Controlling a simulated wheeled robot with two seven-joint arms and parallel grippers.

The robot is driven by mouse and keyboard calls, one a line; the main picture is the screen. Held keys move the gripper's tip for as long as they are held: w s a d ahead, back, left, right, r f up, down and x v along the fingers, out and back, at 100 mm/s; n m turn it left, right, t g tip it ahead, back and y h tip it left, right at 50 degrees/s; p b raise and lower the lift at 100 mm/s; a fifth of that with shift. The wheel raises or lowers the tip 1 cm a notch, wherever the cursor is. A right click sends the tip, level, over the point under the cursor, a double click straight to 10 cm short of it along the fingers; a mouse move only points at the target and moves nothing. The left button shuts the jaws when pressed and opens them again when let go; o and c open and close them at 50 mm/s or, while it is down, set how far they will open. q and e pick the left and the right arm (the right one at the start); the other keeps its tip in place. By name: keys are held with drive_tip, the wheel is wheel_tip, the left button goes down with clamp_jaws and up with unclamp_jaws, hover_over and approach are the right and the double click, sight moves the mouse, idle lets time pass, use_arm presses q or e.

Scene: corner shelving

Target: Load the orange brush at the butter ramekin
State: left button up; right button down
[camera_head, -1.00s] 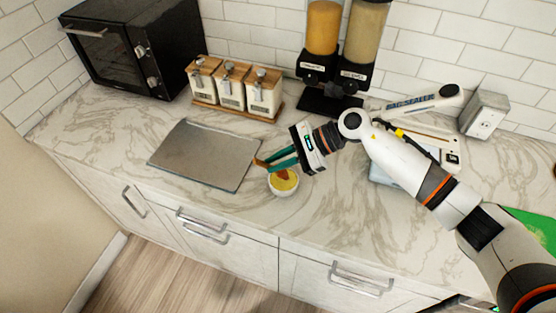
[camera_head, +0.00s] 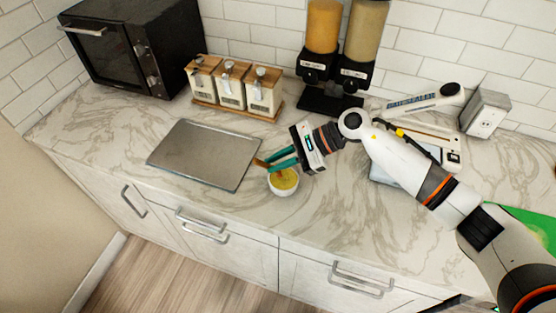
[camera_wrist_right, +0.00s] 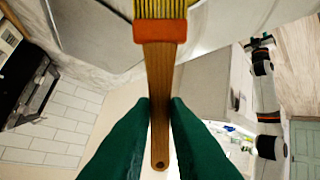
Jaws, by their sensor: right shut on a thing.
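The butter ramekin (camera_head: 284,190) is a small white bowl with yellow butter (camera_head: 287,178) in it, standing on the marble counter. My right gripper (camera_head: 278,158), with green fingers, is just above and behind the ramekin. It is shut on the wooden handle of the orange brush (camera_head: 260,163). In the right wrist view, the fingers (camera_wrist_right: 160,108) grip the handle, and the brush (camera_wrist_right: 160,32) shows an orange band and yellow bristles cut off by the top edge. The brush head is at the ramekin, but contact with the butter is unclear. My left gripper is out of view.
A grey metal board (camera_head: 205,155) lies left of the ramekin. Wooden-lidded canisters (camera_head: 231,92), dispensers (camera_head: 335,70) and a black oven (camera_head: 135,45) stand behind. A bag sealer (camera_head: 425,102) is at right. The counter in front of the ramekin is clear.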

sight(278, 176)
drive_tip(key=shift+f+b, duration=0.2)
drive_tip(key=shift+b, duration=0.4)
idle(1.4)
drive_tip(key=shift+r, duration=0.1)
idle(0.4)
drive_tip(key=shift+r+p, duration=0.3)
drive_tip(key=shift+r, duration=0.65)
wheel_tip(278, 176, up, 5)
drive_tip(key=shift+r+p, duration=0.1)
drive_tip(key=shift+p, duration=0.35)
